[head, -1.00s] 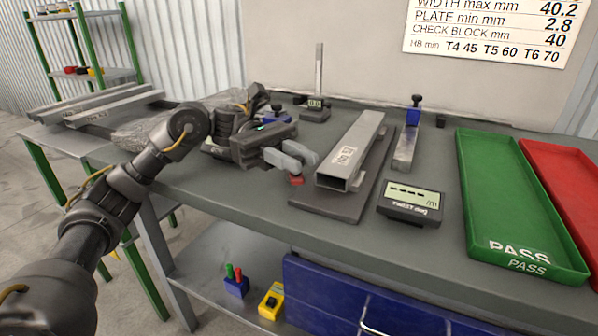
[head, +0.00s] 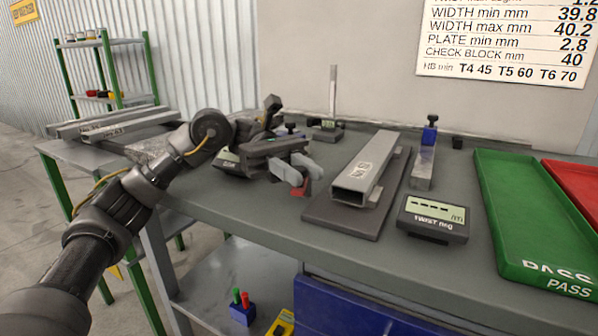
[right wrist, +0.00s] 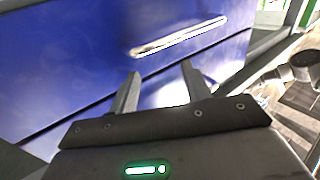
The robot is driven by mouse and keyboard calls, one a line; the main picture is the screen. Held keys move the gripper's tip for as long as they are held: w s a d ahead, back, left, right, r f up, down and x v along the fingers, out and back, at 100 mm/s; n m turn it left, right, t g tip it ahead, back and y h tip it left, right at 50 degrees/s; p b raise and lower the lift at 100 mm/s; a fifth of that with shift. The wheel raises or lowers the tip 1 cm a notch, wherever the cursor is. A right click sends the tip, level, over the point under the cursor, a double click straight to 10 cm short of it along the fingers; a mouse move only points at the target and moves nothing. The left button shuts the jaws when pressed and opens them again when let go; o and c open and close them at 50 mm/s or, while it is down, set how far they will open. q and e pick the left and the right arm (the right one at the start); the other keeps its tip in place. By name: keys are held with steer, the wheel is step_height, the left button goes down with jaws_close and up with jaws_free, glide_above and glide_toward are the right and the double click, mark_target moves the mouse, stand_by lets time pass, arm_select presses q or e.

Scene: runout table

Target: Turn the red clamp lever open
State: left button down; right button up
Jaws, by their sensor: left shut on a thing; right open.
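The red clamp lever (head: 306,186) shows as a small red piece at the left end of the dark base plate (head: 335,217), mostly hidden by my fingers. My left gripper (head: 300,173) comes in from the left, its grey fingertips shut on the lever. A grey rectangular tube (head: 366,170) lies on the base plate, just right of the gripper. My right gripper (right wrist: 160,92) is open and empty in the right wrist view, in front of the blue drawer front (right wrist: 110,60), away from the lever.
A twist readout (head: 432,218) stands right of the plate. A grey block with a blue-topped clamp (head: 424,165) is behind it. The green PASS tray (head: 545,270) and red tray (head: 580,180) fill the right. Another gauge (head: 326,132) stands at the back.

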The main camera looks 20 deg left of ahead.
arm_select(q)
steer(key=shift+d+r, duration=0.1)
steer(key=shift+d, duration=0.1)
steer(key=c, duration=1.3)
jaws_free()
steer(key=shift+w, duration=0.1)
steer(key=shift+o, duration=0.2)
steer(key=shift+a, duration=0.1)
